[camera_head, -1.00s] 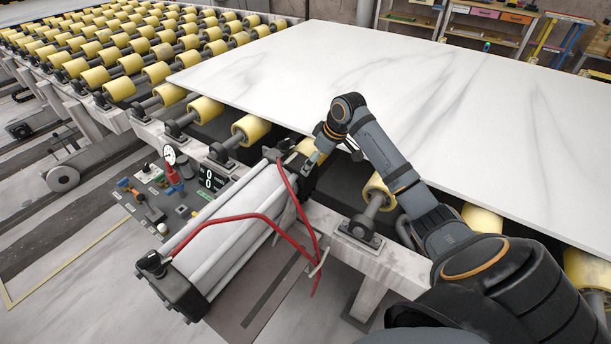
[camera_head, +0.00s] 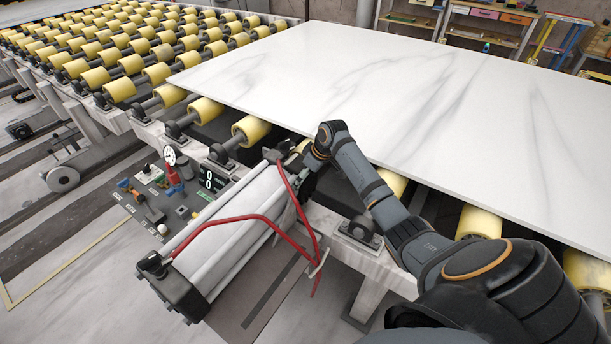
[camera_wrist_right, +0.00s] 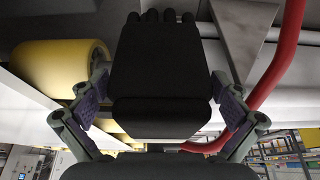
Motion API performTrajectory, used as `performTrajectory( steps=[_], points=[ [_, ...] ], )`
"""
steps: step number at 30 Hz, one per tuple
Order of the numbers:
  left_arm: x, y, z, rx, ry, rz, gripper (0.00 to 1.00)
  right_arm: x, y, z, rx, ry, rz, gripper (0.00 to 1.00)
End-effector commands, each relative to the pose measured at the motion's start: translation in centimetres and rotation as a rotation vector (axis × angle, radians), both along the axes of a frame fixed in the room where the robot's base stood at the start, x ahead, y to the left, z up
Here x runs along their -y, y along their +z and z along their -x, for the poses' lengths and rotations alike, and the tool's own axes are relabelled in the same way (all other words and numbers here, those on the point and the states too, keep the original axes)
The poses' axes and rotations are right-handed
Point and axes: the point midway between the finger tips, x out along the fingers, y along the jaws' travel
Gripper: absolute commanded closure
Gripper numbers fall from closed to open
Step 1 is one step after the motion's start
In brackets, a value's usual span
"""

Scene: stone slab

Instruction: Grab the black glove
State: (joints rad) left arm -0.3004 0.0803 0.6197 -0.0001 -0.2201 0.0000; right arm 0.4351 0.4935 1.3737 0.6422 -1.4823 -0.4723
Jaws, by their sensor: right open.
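The black glove (camera_wrist_right: 160,62) fills the middle of the right wrist view, its finger ends at the top and its cuff lower down. My right gripper (camera_wrist_right: 160,97) is open, with one purple-padded finger on each side of the glove. Whether the pads touch the glove I cannot tell. In the head view my right arm reaches down to the slab's near edge, beside the end of the grey cylinder (camera_head: 232,236). There the fingers are mostly hidden and I cannot make out the glove. My left gripper is out of view.
A large white marble slab (camera_head: 400,90) lies on the roller conveyor, close behind my right wrist. Yellow rollers (camera_head: 251,129) run along its near edge. A red hose (camera_head: 240,219) loops over the cylinder; a red hose (camera_wrist_right: 282,55) also passes right of the glove in the wrist view.

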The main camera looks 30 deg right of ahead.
Motion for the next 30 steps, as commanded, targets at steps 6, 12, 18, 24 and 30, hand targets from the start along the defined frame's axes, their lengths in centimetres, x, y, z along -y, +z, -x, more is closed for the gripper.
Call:
performTrajectory(
  steps=[6, 12, 18, 24, 30],
  points=[
    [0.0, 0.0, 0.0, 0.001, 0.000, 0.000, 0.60, -0.1, -0.5, -0.2, 0.002, 0.001, 0.002, 0.00],
    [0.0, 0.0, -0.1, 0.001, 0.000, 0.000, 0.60, -0.1, -0.4, -0.2, 0.000, 0.001, 0.001, 0.20],
    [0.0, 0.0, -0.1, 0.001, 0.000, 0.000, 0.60, -0.1, -0.4, -0.2, 0.001, 0.001, 0.001, 0.46],
    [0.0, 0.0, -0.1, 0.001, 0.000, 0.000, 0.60, -0.1, -0.4, -0.1, 0.000, 0.001, 0.001, 0.46],
    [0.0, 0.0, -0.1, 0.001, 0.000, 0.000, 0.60, 0.5, 0.6, 0.7, 0.003, 0.000, 0.004, 0.46]
  ],
)
